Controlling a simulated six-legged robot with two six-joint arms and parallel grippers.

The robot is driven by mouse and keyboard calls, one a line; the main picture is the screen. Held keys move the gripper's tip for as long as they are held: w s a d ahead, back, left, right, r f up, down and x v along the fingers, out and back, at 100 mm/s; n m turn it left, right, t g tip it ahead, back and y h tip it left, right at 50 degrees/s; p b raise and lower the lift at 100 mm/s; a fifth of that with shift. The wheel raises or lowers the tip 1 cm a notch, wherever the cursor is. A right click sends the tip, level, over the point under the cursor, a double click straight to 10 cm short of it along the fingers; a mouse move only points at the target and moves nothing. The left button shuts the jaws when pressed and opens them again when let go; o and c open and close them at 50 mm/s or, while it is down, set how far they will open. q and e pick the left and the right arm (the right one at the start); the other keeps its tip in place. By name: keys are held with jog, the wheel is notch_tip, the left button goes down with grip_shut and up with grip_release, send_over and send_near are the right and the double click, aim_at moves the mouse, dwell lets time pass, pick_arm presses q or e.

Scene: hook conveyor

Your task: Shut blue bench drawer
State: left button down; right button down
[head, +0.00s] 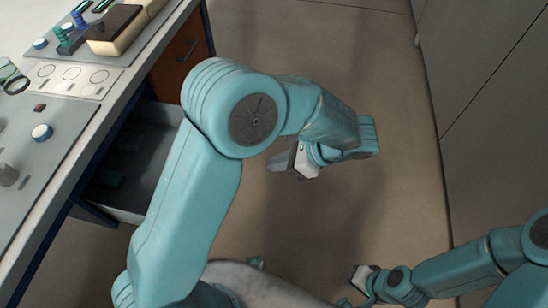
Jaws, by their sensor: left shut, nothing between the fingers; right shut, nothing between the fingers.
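The bench drawer (148,165) stands pulled out from under the bench on the left of the head view. Its grey inside shows, and my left arm hides its right end and front. My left gripper (279,162) is shut and empty, over the floor to the right of the drawer and apart from it. My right gripper (358,284) is low in the view near the bottom edge, far from the drawer; it is shut and empty.
The bench (88,150) has a light top and dark blue frame. Its top carries panels, knobs (41,132) and a beige block (120,32). A brown drawer front (182,52) sits further back. Grey cabinets (490,110) line the right. The floor (340,50) between is clear.

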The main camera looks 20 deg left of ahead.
pick_arm(q)
jog(key=s+a+f+b, duration=0.1)
jog(key=s+a+f, duration=0.1)
jog(key=a+f, duration=0.3)
jog(key=shift+s+a, duration=0.15)
jog(key=shift+a, duration=1.9)
jog(key=s+a+b, duration=0.1)
jog(key=s+a, duration=0.2)
jog(key=a, duration=1.1)
jog(key=s+a+b, duration=0.1)
jog(key=s+a, duration=0.3)
jog(key=a, duration=1)
jog(key=shift+a+r, duration=0.15)
jog(key=shift+a, duration=0.1)
